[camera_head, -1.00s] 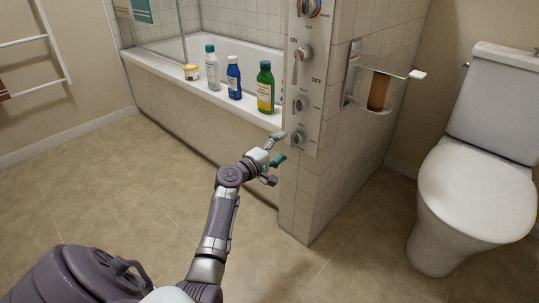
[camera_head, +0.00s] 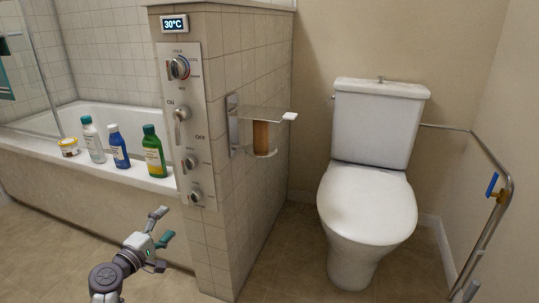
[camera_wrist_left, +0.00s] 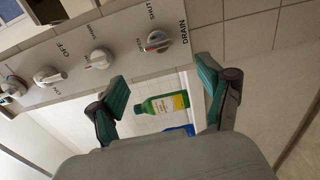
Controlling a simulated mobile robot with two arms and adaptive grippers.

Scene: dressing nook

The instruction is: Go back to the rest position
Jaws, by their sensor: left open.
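My left gripper (camera_head: 162,226) is open and empty, in front of the bath's side and below and left of the control panel (camera_head: 188,130). In the left wrist view, its two green-padded fingers (camera_wrist_left: 163,88) are spread apart. A green bottle (camera_wrist_left: 160,104) and part of a blue one show between them, farther off, and the panel's drain knob (camera_wrist_left: 158,41) lies beyond the fingers. The gripper touches nothing that I can see. My right gripper is not in view.
The tiled pillar (camera_head: 238,180) stands close to the right of my left gripper. The toilet (camera_head: 366,205) and a grab rail (camera_head: 490,230) are at the right.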

